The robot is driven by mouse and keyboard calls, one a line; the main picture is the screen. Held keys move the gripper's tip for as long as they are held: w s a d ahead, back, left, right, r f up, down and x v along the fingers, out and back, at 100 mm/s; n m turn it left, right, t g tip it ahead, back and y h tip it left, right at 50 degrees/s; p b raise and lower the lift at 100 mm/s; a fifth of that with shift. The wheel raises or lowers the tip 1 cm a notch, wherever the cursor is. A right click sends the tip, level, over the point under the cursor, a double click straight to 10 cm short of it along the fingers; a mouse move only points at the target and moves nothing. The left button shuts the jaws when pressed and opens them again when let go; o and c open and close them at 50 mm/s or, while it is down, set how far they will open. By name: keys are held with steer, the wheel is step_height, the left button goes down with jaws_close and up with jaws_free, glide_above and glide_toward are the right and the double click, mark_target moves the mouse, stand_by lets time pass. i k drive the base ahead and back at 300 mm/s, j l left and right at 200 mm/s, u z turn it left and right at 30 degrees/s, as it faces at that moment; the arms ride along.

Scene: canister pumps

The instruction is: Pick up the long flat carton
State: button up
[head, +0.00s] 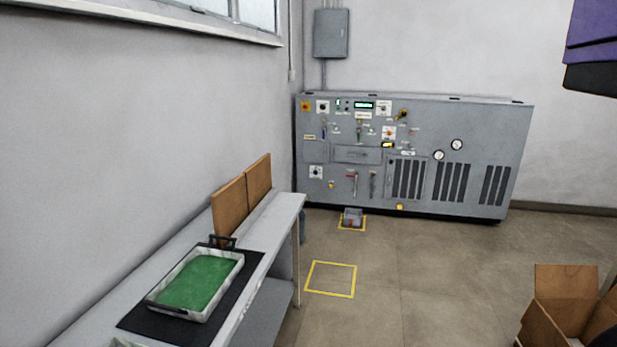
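No thing in the head view is clearly the long flat carton. Two brown, upright flat panels (244,193) stand side by side at the back of the grey bench, close to the wall. I cannot tell whether they are cartons or boards. An open brown cardboard box (565,292) with raised flaps is at the lower right, cut off by the picture edge; its inside is mostly hidden. My gripper is not in view.
The grey bench (284,207) runs along the left wall, bearing a black mat (143,321) and a green-bottomed tray (195,280). A grey control cabinet (345,154) stands at the back. A yellow floor square (331,264) is empty. The middle floor (420,265) is clear.

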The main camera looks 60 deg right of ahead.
mark_target(258, 179)
steer(key=z, duration=1.2)
steer(key=i+l+z, duration=0.3)
steer(key=i+z, duration=0.15)
steer(key=i, duration=0.45)
steer(key=i+z, duration=0.45)
steer(key=i, duration=0.4)
steer(key=i+z, duration=0.2)
steer(key=i, duration=0.75)
steer(key=i+z, duration=0.2)
steer(key=i, duration=0.75)
steer(key=i+u, duration=0.4)
steer(key=i+l+u, duration=0.2)
steer(key=i+u, duration=0.15)
steer(key=i, duration=0.25)
